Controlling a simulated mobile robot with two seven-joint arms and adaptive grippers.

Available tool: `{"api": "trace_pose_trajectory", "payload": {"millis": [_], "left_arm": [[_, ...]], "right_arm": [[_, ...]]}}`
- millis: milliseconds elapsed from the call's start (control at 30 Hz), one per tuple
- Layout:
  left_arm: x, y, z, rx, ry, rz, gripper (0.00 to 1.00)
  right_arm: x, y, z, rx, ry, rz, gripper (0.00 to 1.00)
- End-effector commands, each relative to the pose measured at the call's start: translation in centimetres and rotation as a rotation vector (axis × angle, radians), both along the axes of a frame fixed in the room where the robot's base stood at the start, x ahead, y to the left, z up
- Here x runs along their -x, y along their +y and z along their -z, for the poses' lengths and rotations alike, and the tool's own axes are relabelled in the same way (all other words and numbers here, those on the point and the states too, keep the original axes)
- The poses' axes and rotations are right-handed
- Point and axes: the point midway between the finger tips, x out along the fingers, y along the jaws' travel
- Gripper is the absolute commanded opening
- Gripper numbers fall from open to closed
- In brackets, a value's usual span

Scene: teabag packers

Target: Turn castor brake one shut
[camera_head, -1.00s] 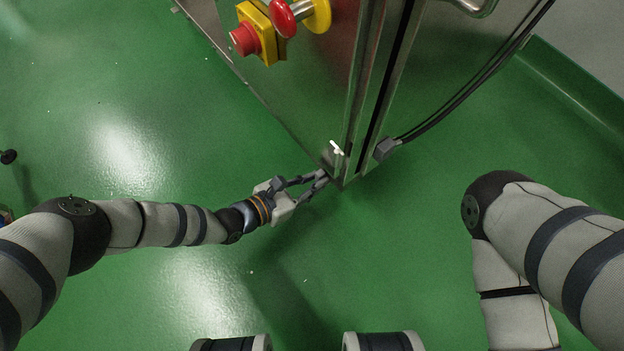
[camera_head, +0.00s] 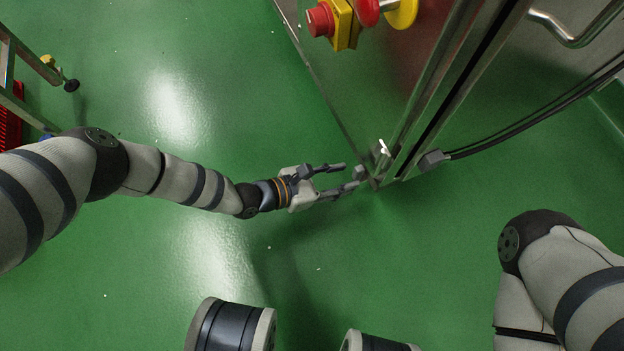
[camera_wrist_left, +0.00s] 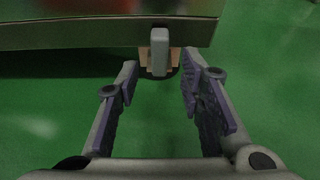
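In the left wrist view, a grey castor brake lever (camera_wrist_left: 159,52) stands out under the lower edge of the steel machine, against a tan bracket and a dark castor part. My left gripper (camera_wrist_left: 163,95) is open and empty there, with the lever ahead of and between the two fingers, apart from both. In the head view my left gripper (camera_head: 347,177) is low beside the near bottom corner of the machine (camera_head: 395,70), fingers pointing at it. The castor is mostly hidden there. My right gripper is out of view; only my right arm shows.
A red emergency button on a yellow box (camera_head: 343,22) sits on the machine's side. A black cable (camera_head: 520,138) runs from a grey block (camera_head: 433,160) near the corner. A metal frame with a small castor (camera_head: 71,85) stands at upper left. Green floor is clear around my left arm.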

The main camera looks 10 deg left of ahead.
Motion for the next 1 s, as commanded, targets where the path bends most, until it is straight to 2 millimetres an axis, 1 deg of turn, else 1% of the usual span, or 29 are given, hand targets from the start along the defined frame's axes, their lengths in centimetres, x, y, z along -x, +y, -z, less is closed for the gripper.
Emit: {"api": "trace_pose_trajectory", "payload": {"millis": [33, 200, 300, 400, 500, 867, 933, 967, 1000], "left_arm": [[0.7, 1.3, -0.5, 0.0, 0.005, -0.005, 0.35], [3.2, 4.7, -2.3, -0.001, 0.002, -0.005, 0.35], [4.2, 6.1, -3.0, 0.0, 0.001, -0.003, 0.35], [4.8, 6.8, -3.4, 0.0, 0.0, -0.002, 0.35], [5.0, 7.1, -3.6, 0.0, 0.0, -0.001, 0.35], [5.0, 7.1, -3.6, 0.0, 0.0, -0.001, 0.35], [5.4, 6.5, -3.7, -0.001, -0.002, 0.02, 0.35], [5.9, 5.8, -3.9, -0.004, -0.005, 0.048, 0.35], [6.9, 4.4, -4.1, -0.011, -0.011, 0.105, 0.35]], "right_arm": [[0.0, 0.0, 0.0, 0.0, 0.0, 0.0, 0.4], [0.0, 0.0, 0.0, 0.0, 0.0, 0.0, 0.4], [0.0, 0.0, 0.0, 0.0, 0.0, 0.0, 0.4], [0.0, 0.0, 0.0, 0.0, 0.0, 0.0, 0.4], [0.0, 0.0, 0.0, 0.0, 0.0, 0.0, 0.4], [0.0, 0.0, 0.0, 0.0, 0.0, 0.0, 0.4], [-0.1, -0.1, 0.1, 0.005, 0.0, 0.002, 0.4], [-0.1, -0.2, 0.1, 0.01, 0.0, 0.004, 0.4], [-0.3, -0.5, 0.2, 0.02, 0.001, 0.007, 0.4]]}}
